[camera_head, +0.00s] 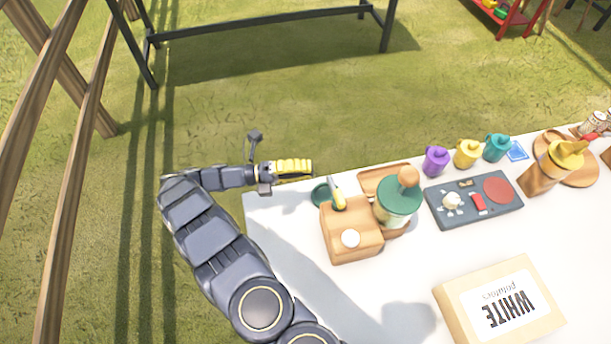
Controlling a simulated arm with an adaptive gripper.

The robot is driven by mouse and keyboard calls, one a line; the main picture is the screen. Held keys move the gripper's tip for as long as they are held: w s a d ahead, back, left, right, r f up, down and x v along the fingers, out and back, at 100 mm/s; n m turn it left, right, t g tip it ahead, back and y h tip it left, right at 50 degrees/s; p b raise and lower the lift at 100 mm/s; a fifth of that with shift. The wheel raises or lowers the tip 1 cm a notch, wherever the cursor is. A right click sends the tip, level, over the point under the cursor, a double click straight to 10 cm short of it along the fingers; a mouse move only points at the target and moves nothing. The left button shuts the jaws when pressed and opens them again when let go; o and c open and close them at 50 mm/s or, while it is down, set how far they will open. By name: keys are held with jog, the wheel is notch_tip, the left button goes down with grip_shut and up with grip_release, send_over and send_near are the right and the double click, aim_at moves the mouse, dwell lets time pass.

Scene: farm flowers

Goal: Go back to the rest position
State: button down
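My gripper (308,169) is at the end of my dark arm, in the middle of the head view. It has yellow finger pads and points right, near the left back corner of the white table (290,235). It appears left of and behind a wooden block (352,243). I see no object in it, but the fingers overlap in this view, so their opening is unclear.
A green-lidded jar (398,201) stands beside the block. A purple mug (435,161), a yellow mug (467,153) and a teal mug (497,148) line the back. A dark tray (440,215) and a potato box (455,302) lie right. Wooden rails (75,185) stand left.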

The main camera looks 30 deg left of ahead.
jog(key=shift+r, duration=0.5)
